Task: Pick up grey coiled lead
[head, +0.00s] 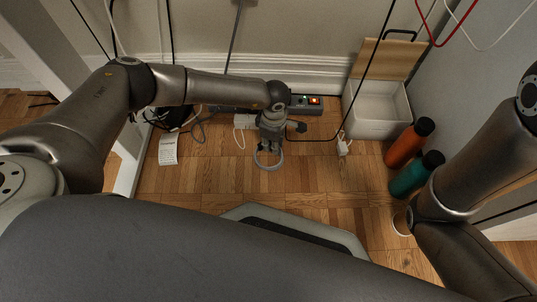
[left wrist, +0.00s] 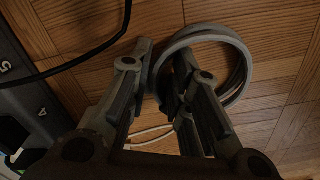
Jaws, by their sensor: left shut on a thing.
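The grey coiled lead (head: 268,164) shows as a ring at the fingertips of my left gripper (head: 268,146), above the wood floor. In the left wrist view the coil (left wrist: 244,62) loops around one finger, and part of its left side lies between the fingers of my left gripper (left wrist: 162,58). The gripper is shut on the coil. I cannot tell whether the coil touches the floor. My right arm shows at the right of the head view, but its gripper does not show.
A power strip (head: 302,110) with a lit red switch lies behind my left gripper. A white box (head: 378,112), an orange bottle (head: 404,147) and a teal bottle (head: 411,178) stand right.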

